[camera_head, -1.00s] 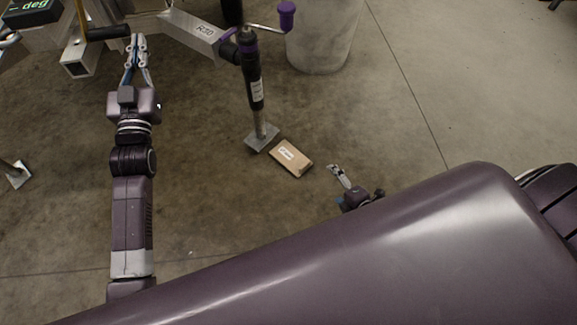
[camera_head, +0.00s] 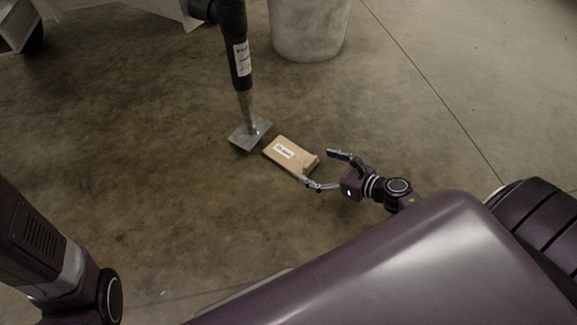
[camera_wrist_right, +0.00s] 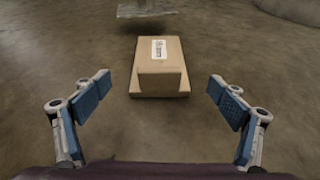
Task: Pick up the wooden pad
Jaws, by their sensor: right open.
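The wooden pad (camera_head: 288,154) is a tan block with a white label, lying on the concrete floor beside the jack's foot plate. In the right wrist view the wooden pad (camera_wrist_right: 160,68) lies ahead, centred between the fingers. My right gripper (camera_head: 327,171) is open at the pad's near right end, its fingers spread to either side of that end. In the wrist view the right gripper (camera_wrist_right: 160,100) has blue finger pads wide apart, with nothing between them touching. My left arm shows at the lower left, but its gripper is outside the view.
The trailer's jack leg (camera_head: 238,60) stands on a square metal foot plate (camera_head: 250,134) just left of the pad. A grey concrete cylinder (camera_head: 308,28) stands behind. Part of the trailer (camera_head: 135,8) is at the top left. The floor left and right is clear.

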